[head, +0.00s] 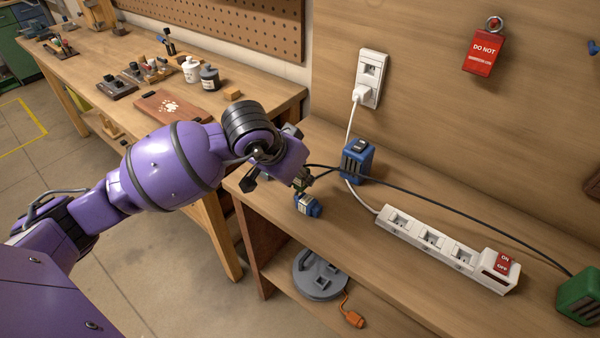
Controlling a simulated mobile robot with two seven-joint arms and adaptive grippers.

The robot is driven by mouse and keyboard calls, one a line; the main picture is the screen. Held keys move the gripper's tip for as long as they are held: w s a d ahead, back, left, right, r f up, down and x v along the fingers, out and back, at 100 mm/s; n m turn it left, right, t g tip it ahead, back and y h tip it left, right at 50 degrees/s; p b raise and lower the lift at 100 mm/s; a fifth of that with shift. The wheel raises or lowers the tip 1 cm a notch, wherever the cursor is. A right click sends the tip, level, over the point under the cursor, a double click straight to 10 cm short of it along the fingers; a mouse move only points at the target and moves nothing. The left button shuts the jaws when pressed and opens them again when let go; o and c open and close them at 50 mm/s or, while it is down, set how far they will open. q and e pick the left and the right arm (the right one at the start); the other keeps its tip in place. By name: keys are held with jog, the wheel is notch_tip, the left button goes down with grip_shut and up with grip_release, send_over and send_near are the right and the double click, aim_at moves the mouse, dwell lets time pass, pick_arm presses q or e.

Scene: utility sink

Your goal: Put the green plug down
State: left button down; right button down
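My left gripper (300,186) comes in from the left, low over the bench near its front edge. It appears shut on a small green plug (304,180), mostly hidden by the fingers. A black cable runs from there to a green box (579,296) at the far right. A blue plug (308,205) lies on the bench just below the gripper; I cannot tell whether they touch. A blue box (357,159) stands behind to the right. A white power strip (432,240) with several sockets lies to the right. My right gripper is not in view.
The strip's white cord goes up to a wall outlet (371,70). A red tag (484,52) hangs on the wall. A grey round object (319,275) sits on the shelf below. Bare bench top (365,235) lies in front of the strip. A second workbench with tools stands behind left.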

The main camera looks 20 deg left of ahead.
pick_arm(q)
jog(key=shift+f+b, duration=0.55)
jog(key=shift+f, duration=0.1)
jog(key=c, duration=1.4)
grip_release()
jog(key=shift+r, duration=0.1)
jog(key=shift+c, duration=0.2)
